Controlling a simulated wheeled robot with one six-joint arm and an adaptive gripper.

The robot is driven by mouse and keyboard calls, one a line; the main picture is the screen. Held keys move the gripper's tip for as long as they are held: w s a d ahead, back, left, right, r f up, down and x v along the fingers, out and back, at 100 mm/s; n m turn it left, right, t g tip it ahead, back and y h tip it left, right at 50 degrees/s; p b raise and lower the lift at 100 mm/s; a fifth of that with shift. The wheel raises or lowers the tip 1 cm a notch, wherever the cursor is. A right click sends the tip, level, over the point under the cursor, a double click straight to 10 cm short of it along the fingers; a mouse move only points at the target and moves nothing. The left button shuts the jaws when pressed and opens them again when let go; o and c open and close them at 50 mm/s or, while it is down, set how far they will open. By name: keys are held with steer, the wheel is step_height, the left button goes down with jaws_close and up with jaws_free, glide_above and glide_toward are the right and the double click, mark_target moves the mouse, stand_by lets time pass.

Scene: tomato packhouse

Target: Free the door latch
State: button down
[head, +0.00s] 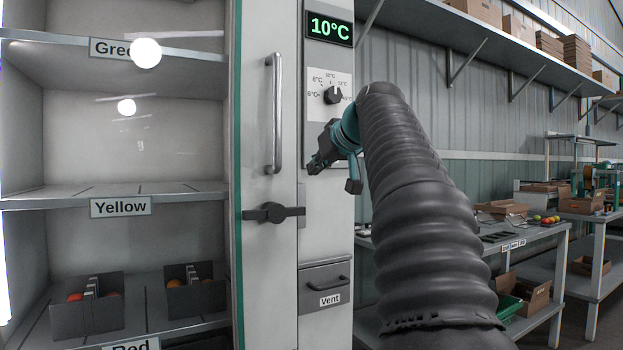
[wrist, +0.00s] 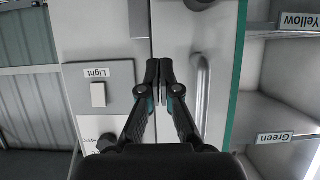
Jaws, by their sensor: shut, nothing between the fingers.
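The door latch (head: 273,212) is a dark bar with a round hub, below the door handle in the head view. It lies horizontal, its right end at the seam between the door (head: 255,120) and the control panel. A dark piece at the top edge of the wrist view, probably the latch (wrist: 199,4), is cut off by the frame. My gripper (head: 314,167) is in front of the panel, above and right of the latch and apart from it. In the wrist view its fingertips (wrist: 159,66) are together and empty, over the seam.
The vertical door handle (head: 274,113) stands out left of my gripper. Cold-room shelves show behind glass at left. A workbench (head: 535,240) stands at right.

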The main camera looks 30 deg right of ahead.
mark_target(275, 213)
steer(key=x, duration=0.8)
steer(key=shift+a, duration=0.1)
step_height(275, 213, down, 2)
steer(key=shift+w+f+b, duration=0.15)
steer(key=shift+b, duration=0.25)
steer(key=shift+s+f+b, duration=0.25)
steer(key=shift+f+b, duration=0.05)
steer(key=shift+f, duration=0.65)
steer(key=shift+f, duration=0.1)
